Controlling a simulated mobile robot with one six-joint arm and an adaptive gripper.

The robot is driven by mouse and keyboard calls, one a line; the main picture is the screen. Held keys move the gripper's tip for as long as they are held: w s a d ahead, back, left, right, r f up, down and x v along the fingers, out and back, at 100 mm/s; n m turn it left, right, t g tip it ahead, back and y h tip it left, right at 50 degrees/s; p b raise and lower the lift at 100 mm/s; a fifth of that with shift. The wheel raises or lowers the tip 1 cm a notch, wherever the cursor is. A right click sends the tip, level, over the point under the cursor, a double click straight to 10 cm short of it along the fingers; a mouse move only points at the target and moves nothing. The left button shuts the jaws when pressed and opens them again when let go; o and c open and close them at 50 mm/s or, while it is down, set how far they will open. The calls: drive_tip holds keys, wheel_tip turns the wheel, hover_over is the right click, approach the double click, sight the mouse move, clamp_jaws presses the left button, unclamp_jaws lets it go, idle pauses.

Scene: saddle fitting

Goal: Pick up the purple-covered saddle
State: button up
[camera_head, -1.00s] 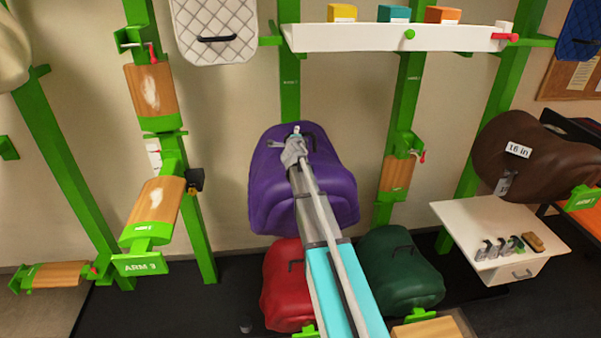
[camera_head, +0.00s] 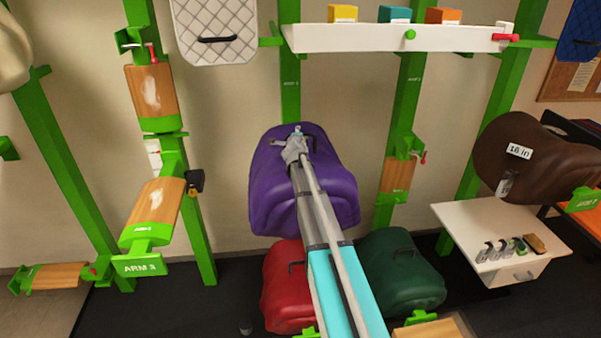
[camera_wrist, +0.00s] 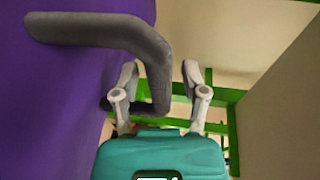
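The purple-covered saddle (camera_head: 330,190) hangs against the back wall in the middle of the head view. Its purple cover (camera_wrist: 50,90) fills the left of the wrist view. A dark grey handle (camera_wrist: 100,30) stands out from the cover and bends down between my gripper's fingers. My gripper (camera_wrist: 161,78) has its two fingers apart, one on each side of the handle's outer bar in the picture. I cannot tell whether either finger touches it. In the head view my gripper (camera_head: 297,133) is at the saddle's top, and my arm hides part of the cover.
A red-covered saddle (camera_head: 285,285) and a green-covered saddle (camera_head: 405,275) sit below. A white shelf (camera_head: 390,40) with several coloured boxes is above. A brown saddle (camera_head: 530,160) and a white cabinet (camera_head: 480,215) are at the right. Green posts and wooden arms stand at the left.

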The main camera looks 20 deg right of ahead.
clamp_jaws()
drive_tip(key=shift+r, duration=0.15)
idle(0.4)
wheel_tip(320, 180, up, 7)
drive_tip(key=p, duration=0.7)
drive_tip(key=shift+w, duration=0.1)
drive_tip(key=f+v, duration=0.3)
drive_tip(key=v, duration=1.4)
drive_tip(key=shift+s+a+f, duration=0.2)
drive_tip(key=shift+s+a, duration=0.05)
drive_tip(key=shift+s, duration=0.35)
drive_tip(key=shift+s, duration=0.1)
